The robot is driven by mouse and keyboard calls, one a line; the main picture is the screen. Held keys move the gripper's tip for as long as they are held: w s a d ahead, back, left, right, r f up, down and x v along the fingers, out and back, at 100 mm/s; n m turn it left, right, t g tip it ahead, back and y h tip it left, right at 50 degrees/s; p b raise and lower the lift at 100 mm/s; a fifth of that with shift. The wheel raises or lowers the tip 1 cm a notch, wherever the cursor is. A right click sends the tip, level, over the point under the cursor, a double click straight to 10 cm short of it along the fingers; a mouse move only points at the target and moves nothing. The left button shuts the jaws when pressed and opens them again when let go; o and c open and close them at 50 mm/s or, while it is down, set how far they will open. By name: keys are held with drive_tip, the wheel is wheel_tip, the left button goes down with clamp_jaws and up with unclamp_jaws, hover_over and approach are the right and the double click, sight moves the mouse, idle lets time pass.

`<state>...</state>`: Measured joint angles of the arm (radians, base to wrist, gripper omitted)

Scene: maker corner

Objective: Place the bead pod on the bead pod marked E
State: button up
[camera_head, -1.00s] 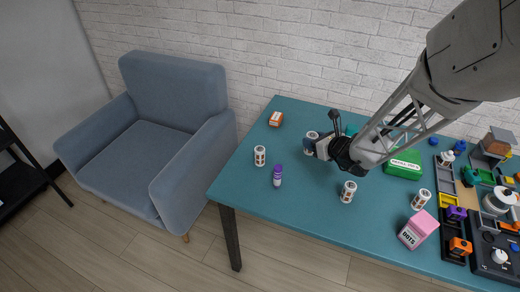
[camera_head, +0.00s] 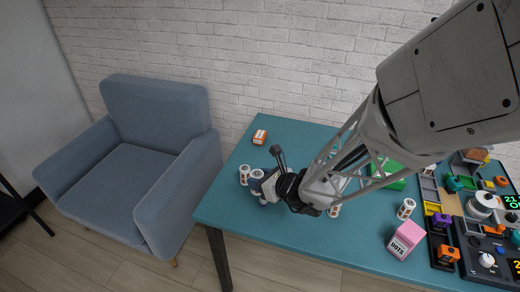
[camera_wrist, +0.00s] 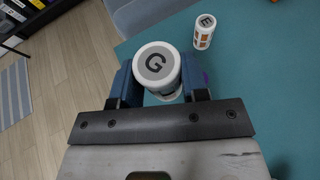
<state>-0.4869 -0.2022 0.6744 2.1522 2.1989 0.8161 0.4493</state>
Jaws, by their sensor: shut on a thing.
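My gripper (camera_wrist: 160,80) is shut on a white bead pod marked G (camera_wrist: 156,64). In the head view my gripper (camera_head: 264,184) is over the left part of the table, and the held pod (camera_head: 257,176) shows at its jaws. The bead pod marked E (camera_wrist: 205,32) stands upright on the table, apart from the held pod, beyond it to the right in the wrist view.
Other white pods stand farther right, one (camera_head: 406,208) near a pink box (camera_head: 405,240). A blue armchair (camera_head: 150,160) stands left.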

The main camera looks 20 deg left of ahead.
hover_over(247, 170)
drive_tip(key=shift+w+a+f, duration=0.15)
drive_tip(key=shift+f, duration=0.6)
idle(0.4)
drive_tip(key=shift+f, duration=0.1)
drive_tip(key=shift+f, duration=1.65)
drive_tip(key=shift+f, duration=0.15)
drive_tip(key=o, duration=0.9)
drive_tip(key=shift+o, duration=0.2)
drive_tip(key=shift+r, duration=0.2)
drive_tip(key=v, duration=1.2)
